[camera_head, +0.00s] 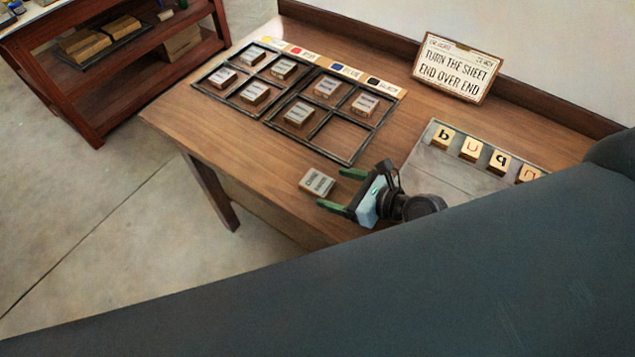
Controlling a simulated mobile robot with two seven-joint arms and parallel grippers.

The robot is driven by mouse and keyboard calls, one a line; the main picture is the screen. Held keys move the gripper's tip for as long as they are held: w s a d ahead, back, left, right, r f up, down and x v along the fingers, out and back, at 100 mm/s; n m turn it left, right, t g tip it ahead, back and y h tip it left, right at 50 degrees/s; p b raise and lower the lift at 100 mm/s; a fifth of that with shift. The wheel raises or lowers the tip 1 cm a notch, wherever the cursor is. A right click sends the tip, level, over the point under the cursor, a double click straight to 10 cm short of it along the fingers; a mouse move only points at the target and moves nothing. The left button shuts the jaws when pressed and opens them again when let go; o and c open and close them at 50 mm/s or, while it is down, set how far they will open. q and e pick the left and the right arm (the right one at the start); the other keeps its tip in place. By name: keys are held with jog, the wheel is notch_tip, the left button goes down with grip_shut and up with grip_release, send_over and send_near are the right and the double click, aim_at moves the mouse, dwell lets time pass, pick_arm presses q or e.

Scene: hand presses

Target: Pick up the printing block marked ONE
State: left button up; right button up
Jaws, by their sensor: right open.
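A small pale block (318,182) with dark lettering on top lies alone on the wooden table, near its front edge. Its lettering is too small to read surely, so I cannot tell whether it is the one marked ONE. My right gripper (331,188) is open, low over the table just right of this block, with its two green fingers pointing left toward it. I cannot tell whether the fingertips touch it. Several similar lettered blocks sit in a black divided tray (271,124) behind; their labels are unreadable too. My left gripper is not in view.
The tray's front right compartment (342,138) is empty. A sign (457,68) reading "TURN THE SHEET END OVER END" stands at the back. A grey plate with letter blocks (499,160) lies at right. My dark arm covers the foreground. The table's left end is clear.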

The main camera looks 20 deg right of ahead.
aim_at(321, 184)
jog(key=x, duration=0.4)
jog(key=shift+w+a, duration=0.15)
jog(key=shift+a, duration=0.1)
jog(key=c, duration=1.1)
